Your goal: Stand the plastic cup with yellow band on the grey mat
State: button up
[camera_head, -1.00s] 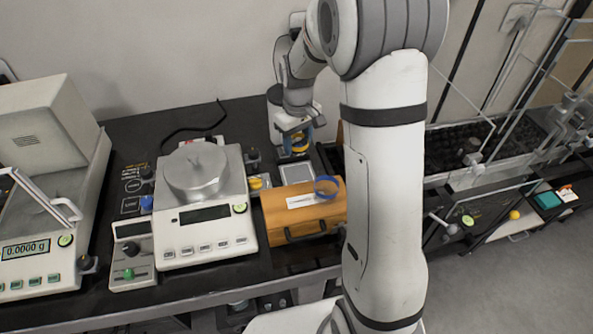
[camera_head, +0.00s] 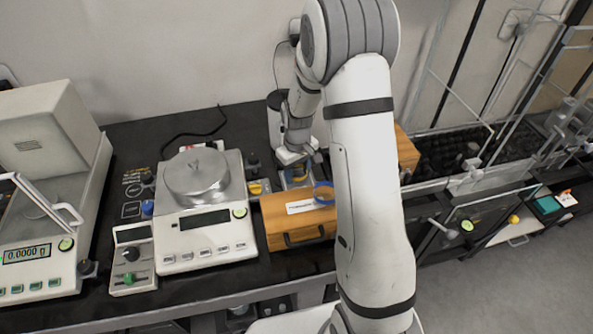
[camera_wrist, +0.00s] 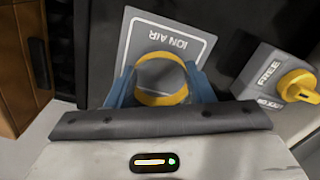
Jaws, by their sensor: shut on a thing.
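The plastic cup with yellow band (camera_wrist: 162,76) is between the blue fingers of my gripper (camera_wrist: 161,88), which is shut on it. In the wrist view I look down into the cup's grey inside, with the yellow band around its rim. The grey mat (camera_wrist: 137,42), a square marked ION AIR, lies under the cup, which covers part of it. I cannot tell whether the cup's base touches it. In the head view my gripper (camera_head: 296,174) is low, just behind the wooden box, and the cup is mostly hidden.
A yellow-knobbed control (camera_wrist: 292,84) is close beside the mat. A balance (camera_head: 203,220) stands to the left. Another wooden box (camera_head: 406,152) is behind my arm.

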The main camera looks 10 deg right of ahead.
jog(key=o, duration=1)
jog(key=shift+f, duration=0.1)
jog(key=shift+c, duration=0.2)
notch_tip(320, 180, up, 11)
jog(key=s+r+m+t, duration=0.1)
jog(key=s+r, duration=0.4)
jog(key=s, duration=0.7)
jog(key=s+r+m+t, duration=0.1)
jog(key=s+r+m, duration=0.2)
jog(key=s, duration=0.9)
notch_tip(320, 180, up, 3)
jog(key=shift+f+m+t, duration=0.1)
jog(key=shift+m+t, duration=0.2)
jog(key=shift+t, duration=0.1)
jog(key=shift+a, duration=0.1)
